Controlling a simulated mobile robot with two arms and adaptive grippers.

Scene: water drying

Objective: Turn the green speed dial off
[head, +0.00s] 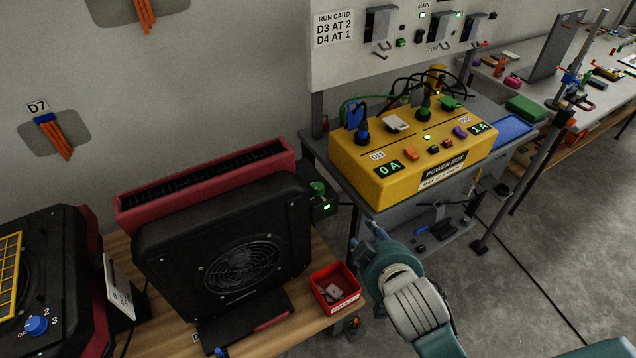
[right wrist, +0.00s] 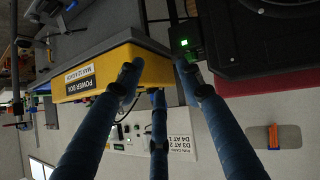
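A green knob (head: 317,187), which looks like the green speed dial, sits on top of a small dark box (head: 322,206) at the right side of the black fan unit (head: 225,240). A green light glows on the box's front. My right gripper (head: 372,232) is to the right of and below the box, apart from the knob. In the right wrist view, its blue fingers (right wrist: 157,80) are spread with nothing between them. My left gripper is not in view.
A yellow power box (head: 415,150) with plugs and cables stands on a grey cart behind my right gripper. A red bin (head: 335,288) sits on the wooden bench's right edge. At left is a black unit with a blue dial (head: 36,325).

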